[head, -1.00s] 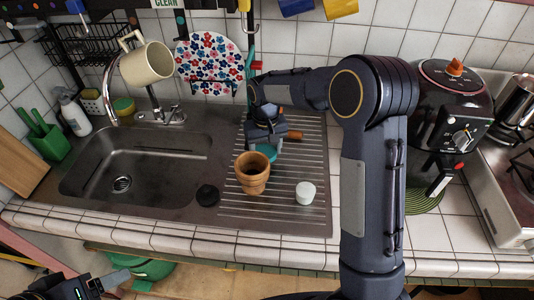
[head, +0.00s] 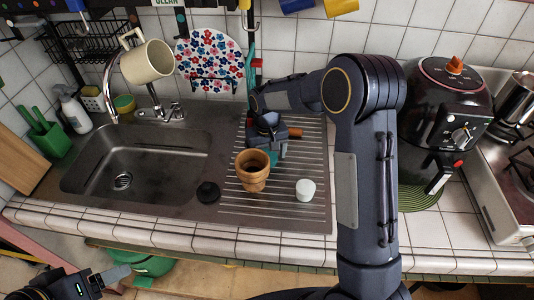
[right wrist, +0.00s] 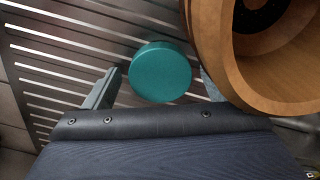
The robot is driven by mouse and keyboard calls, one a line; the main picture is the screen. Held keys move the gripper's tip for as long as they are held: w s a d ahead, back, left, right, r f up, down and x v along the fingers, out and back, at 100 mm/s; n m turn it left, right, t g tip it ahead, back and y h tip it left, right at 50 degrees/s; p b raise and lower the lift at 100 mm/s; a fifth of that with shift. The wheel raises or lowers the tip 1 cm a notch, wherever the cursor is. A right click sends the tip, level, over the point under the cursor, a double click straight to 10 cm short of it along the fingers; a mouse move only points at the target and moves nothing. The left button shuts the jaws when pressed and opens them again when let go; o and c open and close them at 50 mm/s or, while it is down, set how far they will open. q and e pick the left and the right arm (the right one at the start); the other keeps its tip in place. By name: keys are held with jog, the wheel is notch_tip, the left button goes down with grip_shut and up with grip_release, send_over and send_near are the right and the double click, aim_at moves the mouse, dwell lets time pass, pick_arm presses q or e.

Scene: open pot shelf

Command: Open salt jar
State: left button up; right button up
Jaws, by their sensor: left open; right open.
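A round teal top (right wrist: 160,72), which looks like a jar lid, lies between the open fingers of my right gripper (right wrist: 158,84) in the right wrist view. I cannot tell whether the fingers touch it. In the head view my right gripper (head: 268,148) reaches down over the drainboard behind the brown pot and hides most of the teal thing (head: 274,158). No label shows which jar holds salt. My left gripper (head: 112,278) is open and empty at the lower left, in front of the counter.
An open brown pot (head: 252,172) stands close beside the right gripper, also large in the right wrist view (right wrist: 275,80). A white cylinder (head: 305,190) and a black disc (head: 208,192) are nearby. The sink (head: 135,165) is left; a black appliance (head: 445,115) is right.

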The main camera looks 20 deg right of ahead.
jog(key=shift+r, duration=0.1)
jog(key=shift+r, duration=0.25)
notch_tip(320, 180, up, 11)
jog(key=s+d+r+t+y, duration=0.1)
jog(key=s+d+r+y, duration=0.1)
jog(key=s+d+r, duration=0.3)
jog(key=s+a+f+t+y, duration=0.1)
jog(key=s+a+t, duration=0.1)
jog(key=s, duration=1)
jog(key=s+a+f+m+t, duration=0.1)
jog(key=s+a+f+t, duration=0.1)
jog(key=s, duration=1)
jog(key=shift+s+a+t+y+b, duration=0.25)
jog(key=shift+t+y+b, duration=0.05)
jog(key=shift+y+b, duration=0.1)
